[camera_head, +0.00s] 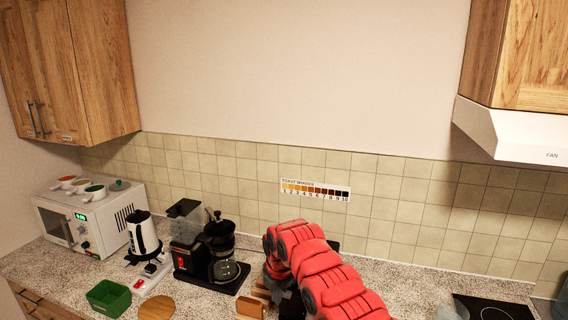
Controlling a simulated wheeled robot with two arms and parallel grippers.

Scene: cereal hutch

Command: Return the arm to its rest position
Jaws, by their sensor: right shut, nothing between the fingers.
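My right arm, red with dark joints, comes in from the lower right and reaches over the counter. My right gripper (288,299) is low in the middle of the view, pointing down at the counter, dark and partly hidden by the arm. It is shut and holds nothing. A brown wooden object (251,306) stands just left of it; I cannot tell whether they touch. My left gripper is not in view.
On the counter (70,278) stand a white microwave (85,222) with bowls on top, a white kettle (143,233), a black coffee maker (220,255) and a green bin (109,298). Cupboards and a fan hood (515,130) hang above. A dark hob (490,309) is at right.

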